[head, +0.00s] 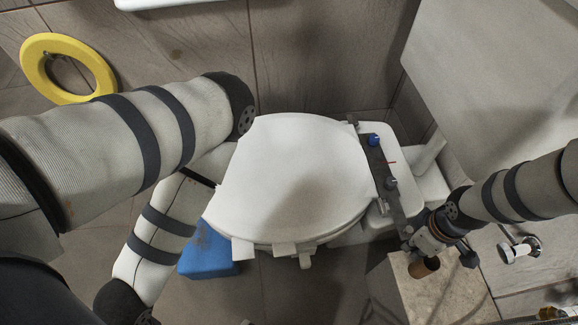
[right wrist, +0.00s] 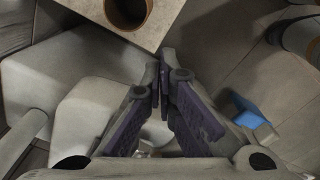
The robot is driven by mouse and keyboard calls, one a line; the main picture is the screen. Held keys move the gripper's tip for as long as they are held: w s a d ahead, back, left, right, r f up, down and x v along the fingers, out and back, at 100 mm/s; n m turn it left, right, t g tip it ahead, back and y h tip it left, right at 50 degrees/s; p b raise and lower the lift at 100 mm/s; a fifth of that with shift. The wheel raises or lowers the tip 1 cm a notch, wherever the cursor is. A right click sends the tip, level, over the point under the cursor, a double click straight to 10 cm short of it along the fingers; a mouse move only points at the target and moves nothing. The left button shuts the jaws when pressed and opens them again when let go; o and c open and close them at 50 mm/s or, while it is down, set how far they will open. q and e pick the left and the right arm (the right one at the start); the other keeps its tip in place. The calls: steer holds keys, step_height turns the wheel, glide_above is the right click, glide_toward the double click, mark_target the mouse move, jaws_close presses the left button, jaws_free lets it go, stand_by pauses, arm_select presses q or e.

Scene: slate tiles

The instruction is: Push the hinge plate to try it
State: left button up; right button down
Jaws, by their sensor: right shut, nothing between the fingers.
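The hinge plate (head: 381,165) is a dark narrow bar across the back of the closed white toilet lid (head: 295,175). It carries a blue knob (head: 374,140) and a greyer knob (head: 391,184). My right gripper (head: 409,238) is by the plate's near end, at the lower right of the lid; I cannot tell whether it touches the plate. In the right wrist view its fingers (right wrist: 163,78) are together with nothing between them. I cannot pick out the plate clearly there. My left arm comes in from the left and folds downward; its gripper is outside the picture.
A stone-topped block (head: 405,280) with a brown cup (head: 424,267) stands just below my right gripper. A blue block (head: 208,252) is on the floor left of the toilet. A yellow ring (head: 43,80) is at the upper left. A wall fitting (head: 520,248) is at right.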

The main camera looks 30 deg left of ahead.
arm_select(q)
steer(key=w+r+t+p, duration=0.1)
steer(key=w+r+p, duration=0.2)
steer(key=r+p, duration=0.2)
steer(key=shift+w+r+p, duration=0.15)
steer(key=shift+p, duration=0.15)
arm_select(e)
step_height(320, 180, up, 9)
steer(key=shift+s+d, duration=0.3)
steer(key=shift+s, duration=0.05)
